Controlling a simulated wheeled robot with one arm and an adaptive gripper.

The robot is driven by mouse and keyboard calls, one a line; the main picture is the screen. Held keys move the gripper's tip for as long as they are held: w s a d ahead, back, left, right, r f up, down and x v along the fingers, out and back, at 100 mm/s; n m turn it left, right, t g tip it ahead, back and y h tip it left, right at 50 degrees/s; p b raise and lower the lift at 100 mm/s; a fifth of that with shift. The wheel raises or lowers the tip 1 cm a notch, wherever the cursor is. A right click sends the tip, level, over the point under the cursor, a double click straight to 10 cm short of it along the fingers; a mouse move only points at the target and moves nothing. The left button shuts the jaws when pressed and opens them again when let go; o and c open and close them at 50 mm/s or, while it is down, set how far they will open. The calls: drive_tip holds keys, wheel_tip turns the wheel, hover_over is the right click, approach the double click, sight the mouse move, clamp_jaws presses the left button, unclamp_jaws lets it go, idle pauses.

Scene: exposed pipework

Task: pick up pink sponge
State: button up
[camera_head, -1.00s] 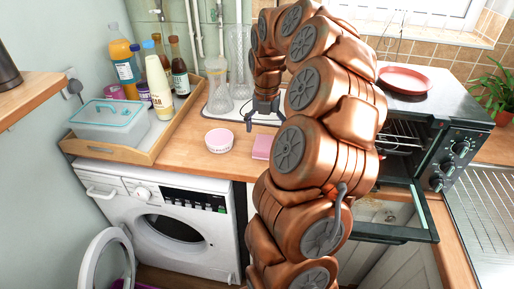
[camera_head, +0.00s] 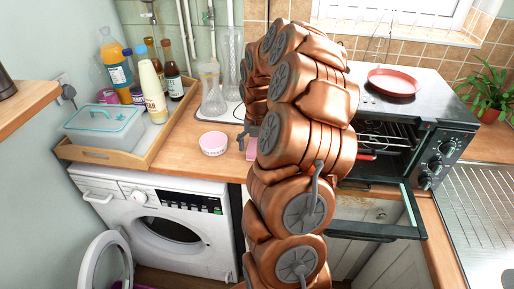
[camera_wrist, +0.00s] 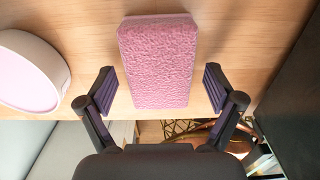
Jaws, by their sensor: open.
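The pink sponge (camera_wrist: 158,62) lies on the wooden worktop near its front edge. In the wrist view it is a textured pink block, upright in the picture, between my open fingers. My gripper (camera_wrist: 159,90) is open, with one finger on each side of the sponge and a gap on both sides. In the head view only a small strip of the sponge (camera_head: 251,149) shows beside my arm, which hides the rest. One finger of my gripper (camera_head: 242,136) shows at the arm's left edge.
A round pink-and-white tub (camera_head: 213,143) stands left of the sponge, close to the left finger in the wrist view (camera_wrist: 28,72). A wooden tray (camera_head: 95,154) with bottles is further left. The toaster oven (camera_head: 437,145) on the right has its door open.

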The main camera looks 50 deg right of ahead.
drive_tip(key=c, duration=1.1)
drive_tip(key=shift+r, duration=0.1)
wheel_tip(320, 180, up, 10)
drive_tip(key=shift+f+b, duration=0.1)
drive_tip(key=shift+b, duration=1.15)
drive_tip(key=o, duration=0.4)
drive_tip(key=c, duration=0.4)
